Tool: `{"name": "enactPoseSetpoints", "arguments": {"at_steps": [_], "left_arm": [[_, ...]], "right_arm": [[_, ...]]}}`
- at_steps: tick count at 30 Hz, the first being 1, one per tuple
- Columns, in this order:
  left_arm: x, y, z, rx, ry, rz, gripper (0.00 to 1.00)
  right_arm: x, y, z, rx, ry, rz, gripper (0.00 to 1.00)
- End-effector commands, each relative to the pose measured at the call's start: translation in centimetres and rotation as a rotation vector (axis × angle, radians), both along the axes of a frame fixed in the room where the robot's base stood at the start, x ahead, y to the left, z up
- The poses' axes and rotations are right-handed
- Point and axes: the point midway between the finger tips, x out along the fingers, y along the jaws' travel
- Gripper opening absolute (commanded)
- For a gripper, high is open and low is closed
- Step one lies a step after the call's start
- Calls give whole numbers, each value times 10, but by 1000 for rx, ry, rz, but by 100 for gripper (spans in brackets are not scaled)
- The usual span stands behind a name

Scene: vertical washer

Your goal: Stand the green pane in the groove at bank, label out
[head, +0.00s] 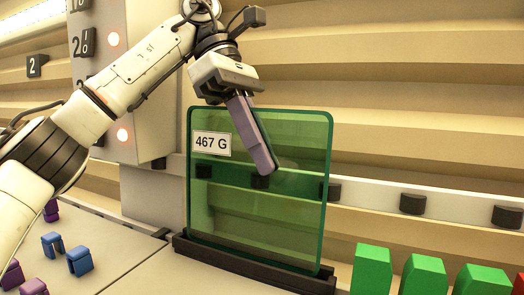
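The green pane (225,205) is a see-through sheet with rounded corners and a darker green rim. It stands upright with its lower edge at the dark grooved rail (215,252). A white label (211,144) reading "467 G" is near its upper left corner and faces me. My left gripper (266,168) reaches down from above, its near finger overlapping the upper middle of the pane. The fingers are seen nearly edge-on, so whether they are open or shut, or touch the pane, is unclear. My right gripper is out of view.
Green blocks (371,270) stand right of the rail. Small blue (79,261) and purple pieces lie at lower left. A pale bar with dark knobs (412,204) runs behind the pane.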

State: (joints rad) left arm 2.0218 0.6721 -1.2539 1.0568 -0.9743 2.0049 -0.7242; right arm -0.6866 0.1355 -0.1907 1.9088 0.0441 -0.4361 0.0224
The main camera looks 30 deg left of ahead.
Motion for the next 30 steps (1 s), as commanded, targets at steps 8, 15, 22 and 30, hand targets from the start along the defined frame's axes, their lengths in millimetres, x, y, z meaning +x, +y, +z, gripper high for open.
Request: {"name": "enactPoseSetpoints", "arguments": {"at_steps": [8, 15, 22, 30], "left_arm": [[-1, 0, 0, -4, -3, 0, 13], [0, 0, -1, -2, -1, 0, 26], [0, 0, -4, 3, 3, 0, 26], [0, 0, -4, 3, 4, 0, 26]], "right_arm": [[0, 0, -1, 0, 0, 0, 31], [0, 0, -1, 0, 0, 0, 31], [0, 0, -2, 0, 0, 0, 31], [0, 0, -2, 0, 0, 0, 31]]}}
